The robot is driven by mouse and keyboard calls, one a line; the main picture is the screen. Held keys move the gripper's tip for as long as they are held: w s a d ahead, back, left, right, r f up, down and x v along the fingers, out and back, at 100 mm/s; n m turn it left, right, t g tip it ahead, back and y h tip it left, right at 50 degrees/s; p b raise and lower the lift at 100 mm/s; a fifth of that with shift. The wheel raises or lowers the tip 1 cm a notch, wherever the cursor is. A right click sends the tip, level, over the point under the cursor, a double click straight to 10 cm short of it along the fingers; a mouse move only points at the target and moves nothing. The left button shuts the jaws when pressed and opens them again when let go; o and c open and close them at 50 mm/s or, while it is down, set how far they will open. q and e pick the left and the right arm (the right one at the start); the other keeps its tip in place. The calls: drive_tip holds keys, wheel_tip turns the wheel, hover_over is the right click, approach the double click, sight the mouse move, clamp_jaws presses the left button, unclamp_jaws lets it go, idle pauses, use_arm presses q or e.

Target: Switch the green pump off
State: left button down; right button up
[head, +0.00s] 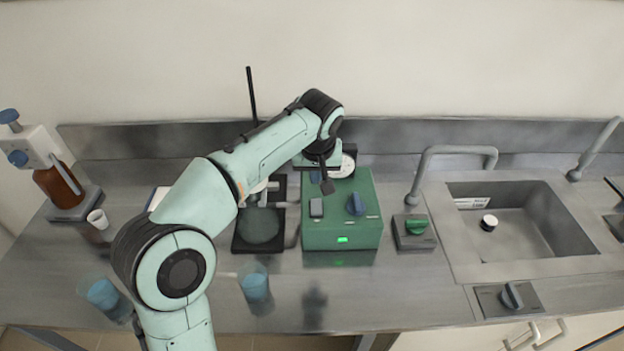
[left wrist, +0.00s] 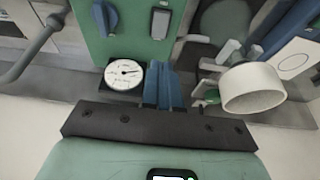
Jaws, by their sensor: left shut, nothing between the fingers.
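The green pump (head: 342,236) is a green box in the middle of the bench, with a lit green lamp (head: 343,240) on its front. Its top carries a grey rocker switch (head: 316,207), a blue knob (head: 356,204) and a round white gauge (head: 343,167) at the back. My left gripper (head: 327,186) is above the back of the pump, behind the switch. In the left wrist view its blue fingers (left wrist: 162,80) are shut and empty, beside the gauge (left wrist: 124,75). The switch (left wrist: 160,22) and knob (left wrist: 105,18) lie beyond the fingertips. My right gripper is not in view.
A sink (head: 520,225) with a tap and a small box with a green knob (head: 414,228) are right of the pump. A dark stand base (head: 259,228) and a blue beaker (head: 255,286) are left. A brown bottle (head: 58,186) stands far left.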

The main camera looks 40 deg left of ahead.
use_arm(q)
drive_tip(key=shift+a+r, duration=0.3)
drive_tip(key=shift+r, duration=0.25)
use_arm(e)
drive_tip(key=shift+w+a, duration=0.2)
use_arm(q)
drive_tip(key=shift+s, duration=0.1)
drive_tip(key=b, duration=0.1)
approach(313, 201)
drive_tip(key=x, duration=0.5)
drive_tip(key=shift+f, duration=0.1)
drive_tip(key=shift+a+f, duration=0.1)
drive_tip(key=shift+f, duration=0.55)
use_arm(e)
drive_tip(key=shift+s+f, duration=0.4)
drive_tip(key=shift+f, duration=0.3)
